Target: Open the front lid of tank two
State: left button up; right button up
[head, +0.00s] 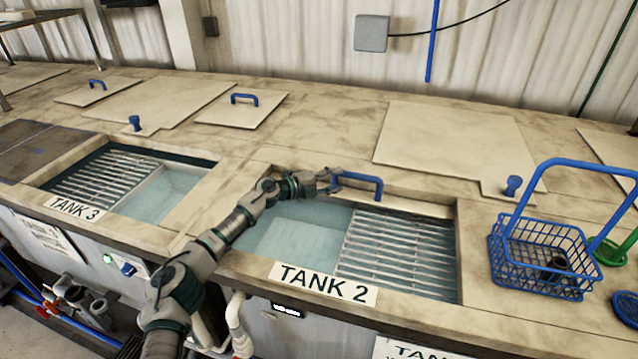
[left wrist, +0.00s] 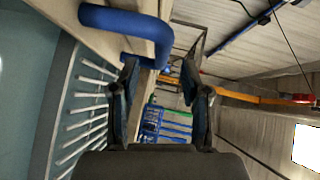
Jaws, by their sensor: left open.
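Tank two's front opening is uncovered, showing water and a metal grate (head: 400,255) behind the "TANK 2" label (head: 322,284). A blue handle (head: 368,181) stands at the opening's back edge, on what looks like the edge of a raised beige lid (head: 418,207); its exact tilt is hard to tell. My left gripper (head: 333,182) is at the handle's left end. In the left wrist view my left gripper (left wrist: 160,85) has its fingers apart; the blue handle (left wrist: 120,20) is close to the left fingertip, not clearly gripped. My right gripper is out of view.
Tank three (head: 130,185) is open at left. A rear lid (head: 450,140) with a blue knob (head: 513,186) lies flat behind tank two. A blue wire basket (head: 540,255) stands on the counter at right, with a green item (head: 608,253) beside it.

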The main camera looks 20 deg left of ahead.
pick_arm(q)
jog(key=shift+v, duration=2.55)
